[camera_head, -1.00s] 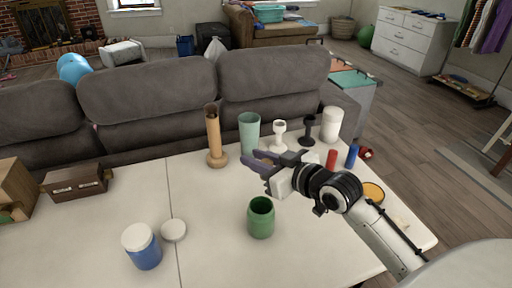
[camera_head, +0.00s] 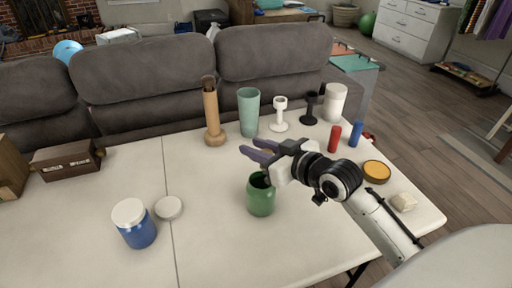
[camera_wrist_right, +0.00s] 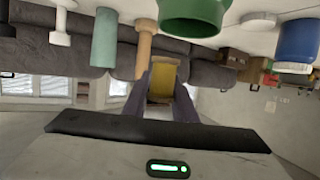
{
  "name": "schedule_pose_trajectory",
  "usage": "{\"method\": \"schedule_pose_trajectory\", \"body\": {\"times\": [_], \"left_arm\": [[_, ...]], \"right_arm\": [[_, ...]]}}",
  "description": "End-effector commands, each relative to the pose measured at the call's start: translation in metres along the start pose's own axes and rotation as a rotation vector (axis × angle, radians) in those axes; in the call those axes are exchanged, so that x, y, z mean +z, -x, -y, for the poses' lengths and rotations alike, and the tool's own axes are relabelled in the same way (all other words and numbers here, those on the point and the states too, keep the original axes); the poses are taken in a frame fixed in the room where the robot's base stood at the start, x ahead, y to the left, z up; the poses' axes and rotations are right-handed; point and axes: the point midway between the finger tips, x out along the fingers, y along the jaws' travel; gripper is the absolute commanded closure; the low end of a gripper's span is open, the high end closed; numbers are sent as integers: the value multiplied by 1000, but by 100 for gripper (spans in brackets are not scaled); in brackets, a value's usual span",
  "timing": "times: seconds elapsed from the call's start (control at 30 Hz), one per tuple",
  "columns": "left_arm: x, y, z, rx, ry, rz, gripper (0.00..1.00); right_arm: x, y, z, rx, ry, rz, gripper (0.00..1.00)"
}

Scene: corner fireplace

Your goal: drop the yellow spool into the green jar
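The green jar (camera_head: 261,200) stands upright and open on the white table. It also shows at the top of the upside-down right wrist view (camera_wrist_right: 192,28). My right gripper (camera_head: 258,152) is just above and behind the jar's mouth in the head view, its fingers pointing left. In the wrist view the yellow spool (camera_wrist_right: 163,76) sits between the two fingers, which close on its sides. In the head view the spool is mostly hidden by the fingers. My left gripper is in neither view.
Behind the jar stand a wooden holder (camera_head: 212,115), a teal cup (camera_head: 248,112) and a white goblet (camera_head: 279,115). A blue jar (camera_head: 137,229) and white lid (camera_head: 169,208) are left. Red (camera_head: 334,139) and blue (camera_head: 356,133) cylinders and an orange disc (camera_head: 376,172) are right.

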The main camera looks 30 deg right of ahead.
Motion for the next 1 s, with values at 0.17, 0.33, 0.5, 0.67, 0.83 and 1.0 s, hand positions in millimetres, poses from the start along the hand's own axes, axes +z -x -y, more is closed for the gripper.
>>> {"method": "schedule_pose_trajectory", "body": {"times": [0.17, 0.33, 0.5, 0.67, 0.83, 1.0], "left_arm": [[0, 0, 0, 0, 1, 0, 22], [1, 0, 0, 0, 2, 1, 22], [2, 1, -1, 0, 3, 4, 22], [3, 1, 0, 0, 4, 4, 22], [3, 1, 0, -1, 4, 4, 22], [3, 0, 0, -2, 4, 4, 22]], "right_arm": [[0, 0, 0, 0, 0, 0, 56], [0, 0, 0, 0, 0, 0, 56], [0, 9, 0, 0, 0, 0, 56], [2, 37, 0, 0, 2, 3, 56], [2, 70, 0, 0, 2, 3, 56], [1, 92, 0, 0, 0, 2, 56]]}}
